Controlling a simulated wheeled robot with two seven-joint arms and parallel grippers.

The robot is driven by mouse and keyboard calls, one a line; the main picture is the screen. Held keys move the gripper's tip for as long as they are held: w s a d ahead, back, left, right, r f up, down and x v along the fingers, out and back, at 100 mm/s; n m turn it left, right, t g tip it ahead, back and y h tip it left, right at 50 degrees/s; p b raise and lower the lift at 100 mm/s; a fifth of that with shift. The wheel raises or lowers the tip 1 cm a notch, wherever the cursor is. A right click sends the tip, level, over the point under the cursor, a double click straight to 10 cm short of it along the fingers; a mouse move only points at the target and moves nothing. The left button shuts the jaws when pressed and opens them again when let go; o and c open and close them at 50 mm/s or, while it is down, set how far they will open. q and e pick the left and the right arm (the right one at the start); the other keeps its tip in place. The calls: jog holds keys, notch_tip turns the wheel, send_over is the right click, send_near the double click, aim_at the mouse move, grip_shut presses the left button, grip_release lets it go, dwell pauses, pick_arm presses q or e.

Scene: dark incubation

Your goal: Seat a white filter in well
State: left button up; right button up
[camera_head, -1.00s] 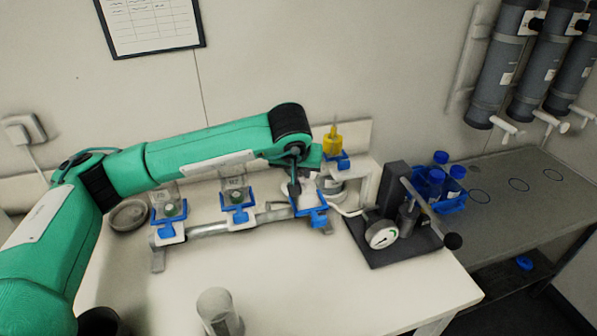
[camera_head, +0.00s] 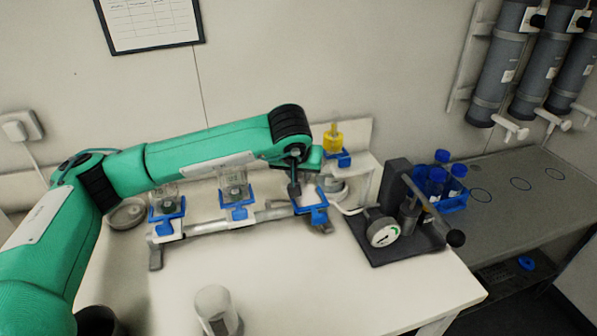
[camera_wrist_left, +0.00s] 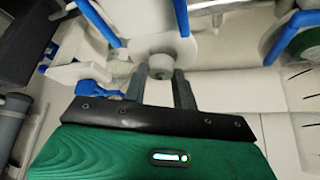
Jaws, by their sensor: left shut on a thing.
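My left gripper (camera_head: 295,192) reaches down at the right-hand blue holder (camera_head: 316,217) of the rail. In the left wrist view its two dark fingers (camera_wrist_left: 160,80) are shut on a small pale round piece, apparently the white filter (camera_wrist_left: 160,66). The piece is against or just in front of a white surface; I cannot tell whether it touches or sits in a well. Two more blue holders, the middle one (camera_head: 239,213) and the left one (camera_head: 168,214), carry clear vessels. My right gripper is not in view.
A dark stand with a round gauge (camera_head: 383,232) and a lever is right of the holders. A yellow bottle (camera_head: 333,138) is behind. Blue-capped bottles (camera_head: 437,180) stand on the side bench. A clear cylinder (camera_head: 215,308) stands at the front. The table front is mostly free.

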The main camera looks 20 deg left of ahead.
pick_arm(q)
jog(key=shift+f+b, duration=0.55)
jog(key=shift+f, duration=0.1)
